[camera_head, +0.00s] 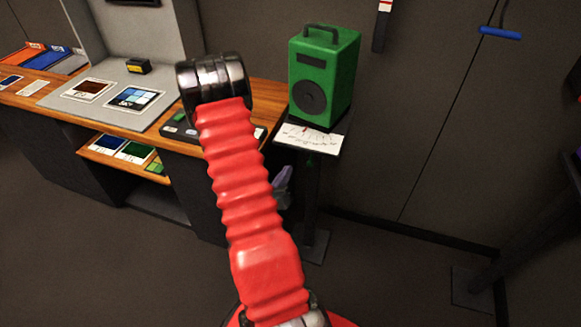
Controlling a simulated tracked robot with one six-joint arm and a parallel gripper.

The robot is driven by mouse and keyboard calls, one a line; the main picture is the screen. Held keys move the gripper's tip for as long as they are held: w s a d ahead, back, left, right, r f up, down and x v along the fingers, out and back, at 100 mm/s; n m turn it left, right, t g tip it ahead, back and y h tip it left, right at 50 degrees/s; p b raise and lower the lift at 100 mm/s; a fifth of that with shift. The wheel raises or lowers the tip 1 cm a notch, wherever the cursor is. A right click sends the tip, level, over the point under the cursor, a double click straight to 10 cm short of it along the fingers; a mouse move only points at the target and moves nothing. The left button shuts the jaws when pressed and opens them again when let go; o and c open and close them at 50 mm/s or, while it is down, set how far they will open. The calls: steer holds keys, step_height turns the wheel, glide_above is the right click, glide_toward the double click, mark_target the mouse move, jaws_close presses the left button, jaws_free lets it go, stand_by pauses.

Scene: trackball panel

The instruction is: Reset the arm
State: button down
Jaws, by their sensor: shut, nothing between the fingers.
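My arm (240,185) rises from the bottom of the head view as a red ribbed sleeve. It leans a little left and ends at a black and silver joint (215,78) in front of the wooden desk. Whatever lies beyond that joint is hidden behind it and the sleeve. I cannot make out my gripper or its fingers. A small grey-purple shape (283,187) shows just right of the sleeve; I cannot tell what it is.
The wooden desk (62,113) with a grey panel and coloured cards stands at left. A green speaker-like box (325,75) sits on a narrow stand (308,205) right of my arm. A blue handle (500,33) is on the back wall.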

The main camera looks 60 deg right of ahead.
steer(key=shift+a+r, duration=0.1)
steer(key=shift+a, duration=0.35)
stand_by(0.4)
steer(key=w+a+f+y, duration=0.1)
steer(key=a+f+y, duration=0.2)
steer(key=f, duration=0.3)
steer(key=w+a+f+y, duration=0.1)
steer(key=a+f+y, duration=0.25)
steer(key=f, duration=0.35)
steer(key=w+a+r+n+t+y, duration=0.1)
steer(key=w+a+r+y, duration=0.1)
steer(key=w+a+y, duration=0.35)
steer(key=w+a+r+n+t+y, duration=0.1)
steer(key=w+a+r+y, duration=0.15)
steer(key=a, duration=0.55)
steer(key=s+a+r+n+t, duration=0.1)
steer(key=a+r+n, duration=0.2)
steer(key=a+r, duration=0.5)
steer(key=s+a+r+n+t+y, duration=0.1)
steer(key=s+a+r+n, duration=0.1)
steer(key=a+r, duration=0.6)
steer(key=s+a+r+n+t+y, duration=0.1)
steer(key=a+r+n, duration=0.3)
steer(key=r, duration=1.3)
steer(key=a, duration=0.4)
steer(key=shift+s+a+r+n, duration=0.15)
steer(key=shift+s+r+n, duration=0.15)
steer(key=shift+r+n, duration=0.1)
